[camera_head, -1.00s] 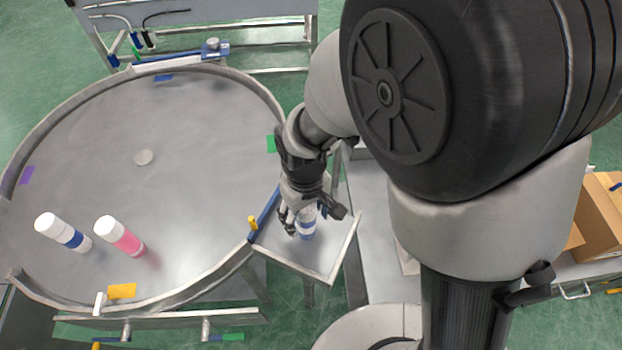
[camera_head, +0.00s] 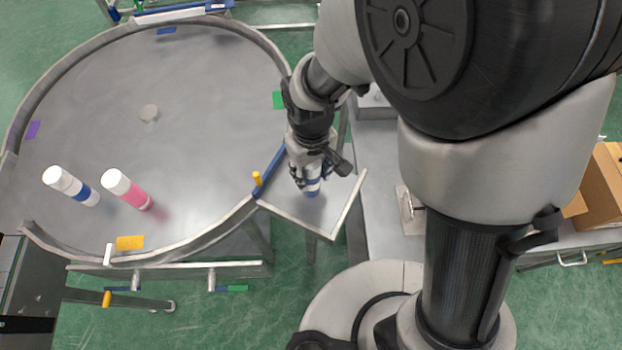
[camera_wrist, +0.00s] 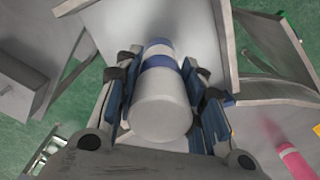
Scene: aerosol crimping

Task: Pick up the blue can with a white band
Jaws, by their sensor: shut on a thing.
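The blue can with a white band (camera_head: 313,187) is at the small side tray, partly hidden by my gripper (camera_head: 307,175). In the wrist view the can (camera_wrist: 161,105) shows its broad white top towards the camera, then blue, a white band and blue again. My gripper's fingers (camera_wrist: 160,78) are shut on its two sides. I cannot tell whether the can's base touches the tray or is just above it.
The side tray (camera_head: 318,222) has raised edges. A cardboard box (camera_head: 600,190) is at right.

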